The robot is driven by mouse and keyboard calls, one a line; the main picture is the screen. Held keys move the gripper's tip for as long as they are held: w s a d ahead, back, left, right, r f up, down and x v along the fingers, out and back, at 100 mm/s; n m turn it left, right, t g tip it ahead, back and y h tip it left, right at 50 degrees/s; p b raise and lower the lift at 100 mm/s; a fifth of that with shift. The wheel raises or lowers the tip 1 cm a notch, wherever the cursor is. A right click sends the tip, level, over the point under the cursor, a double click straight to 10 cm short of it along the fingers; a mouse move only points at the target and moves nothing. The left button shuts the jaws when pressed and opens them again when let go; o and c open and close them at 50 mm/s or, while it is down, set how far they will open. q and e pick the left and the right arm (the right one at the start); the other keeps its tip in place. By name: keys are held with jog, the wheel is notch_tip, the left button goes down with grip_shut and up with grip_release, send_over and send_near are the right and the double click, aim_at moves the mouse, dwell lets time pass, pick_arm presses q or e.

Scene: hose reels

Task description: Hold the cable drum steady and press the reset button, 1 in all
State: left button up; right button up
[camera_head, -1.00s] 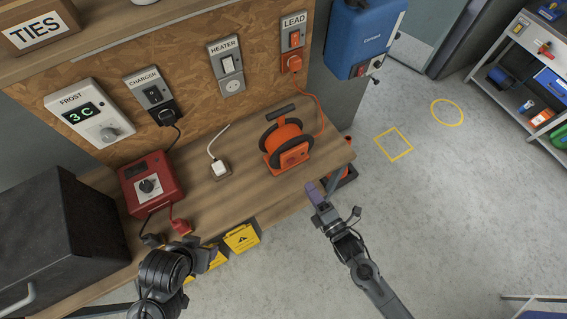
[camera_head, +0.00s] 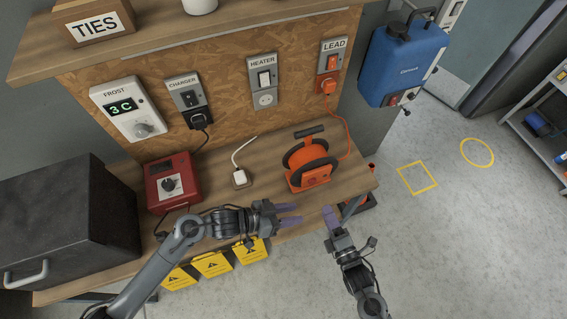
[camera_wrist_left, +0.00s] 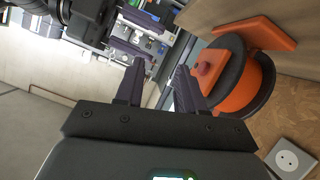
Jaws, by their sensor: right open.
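The cable drum (camera_head: 309,163), orange with black flanges and a dark handle, stands on the wooden bench. In the left wrist view the drum (camera_wrist_left: 243,88) is at the right, with a small red-orange knob (camera_wrist_left: 207,69) on its orange front, perhaps the reset button. My left gripper (camera_head: 293,214) is open and empty, just in front of and below the drum, apart from it. Its two fingers (camera_wrist_left: 158,82) show spread in the left wrist view. My right gripper (camera_head: 331,216) is open and empty, beyond the bench's front edge, right of the left gripper.
An orange lead runs from the drum to the LEAD socket (camera_head: 329,86). A white plug (camera_head: 240,179) and a red box (camera_head: 171,183) stand left of the drum. A black cabinet (camera_head: 65,225) is at far left. Yellow tags (camera_head: 211,264) hang at the bench front.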

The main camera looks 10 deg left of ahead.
pick_arm(q)
jog(key=w+a+r+m, duration=0.2)
jog(key=w+a, duration=0.1)
jog(key=w, duration=0.2)
send_near(315, 161)
jog(key=shift+m+t+y, duration=0.3)
jog(key=shift+t+y, duration=0.1)
jog(key=x, duration=1)
jog(key=shift+s+d, duration=0.3)
jog(key=shift+c, duration=0.3)
grip_shut()
pick_arm(e)
grip_shut()
dwell(1.6)
